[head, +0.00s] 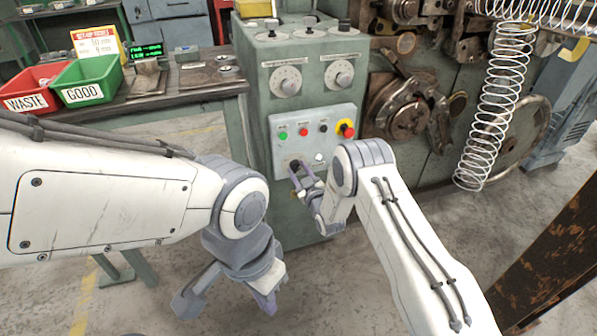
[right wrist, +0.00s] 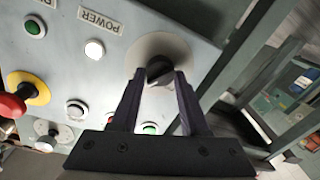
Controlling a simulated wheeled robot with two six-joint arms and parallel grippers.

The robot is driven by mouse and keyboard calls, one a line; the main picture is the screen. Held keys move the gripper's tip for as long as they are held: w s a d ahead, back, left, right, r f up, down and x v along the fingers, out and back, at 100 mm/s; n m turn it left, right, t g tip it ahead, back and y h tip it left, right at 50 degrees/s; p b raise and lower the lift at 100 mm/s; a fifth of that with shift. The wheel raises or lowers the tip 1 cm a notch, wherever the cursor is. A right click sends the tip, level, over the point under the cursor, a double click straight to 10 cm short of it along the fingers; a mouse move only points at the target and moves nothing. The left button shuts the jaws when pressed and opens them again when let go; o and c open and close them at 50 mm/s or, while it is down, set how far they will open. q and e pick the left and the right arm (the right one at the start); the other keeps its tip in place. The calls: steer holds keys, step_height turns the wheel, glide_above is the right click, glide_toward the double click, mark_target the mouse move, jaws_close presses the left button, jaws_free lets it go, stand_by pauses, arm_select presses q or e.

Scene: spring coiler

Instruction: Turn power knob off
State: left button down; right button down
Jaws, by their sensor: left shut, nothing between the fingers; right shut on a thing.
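The power knob (right wrist: 159,70) is a black rotary knob on a round pale plate. It sits on the light grey control panel (head: 335,118) of the green machine, near the POWER label (right wrist: 101,19). My right gripper (right wrist: 160,82) is shut on the knob, one finger on each side of it. In the head view the right gripper (head: 300,172) reaches the panel's lower left, and its fingers partly hide the knob (head: 294,163). A white lamp (right wrist: 95,48) is beside the knob. My left gripper (head: 265,292) is shut and empty, hanging low over the floor.
The panel also carries a green button (head: 283,136), a red button (head: 304,132) and a red emergency stop (head: 347,130) on yellow. Two dials (head: 287,82) sit above. A red WASTE bin (head: 30,90) and a green GOOD bin (head: 88,84) stand on the left bench. A wire spring hangs at right.

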steer(key=n+b, duration=0.1)
steer(key=n, duration=0.3)
steer(key=shift+a, duration=0.1)
steer(key=n, duration=0.4)
steer(key=shift+f+b, duration=0.1)
steer(key=shift+b, duration=0.25)
steer(key=n+h+b, duration=0.1)
steer(key=n, duration=0.3)
steer(key=shift+s+a, duration=0.1)
steer(key=shift+a, duration=0.05)
steer(key=shift+n+b, duration=0.45)
steer(key=shift+n, duration=1.15)
steer(key=shift+c, duration=2)
jaws_free()
steer(key=shift+s, duration=0.1)
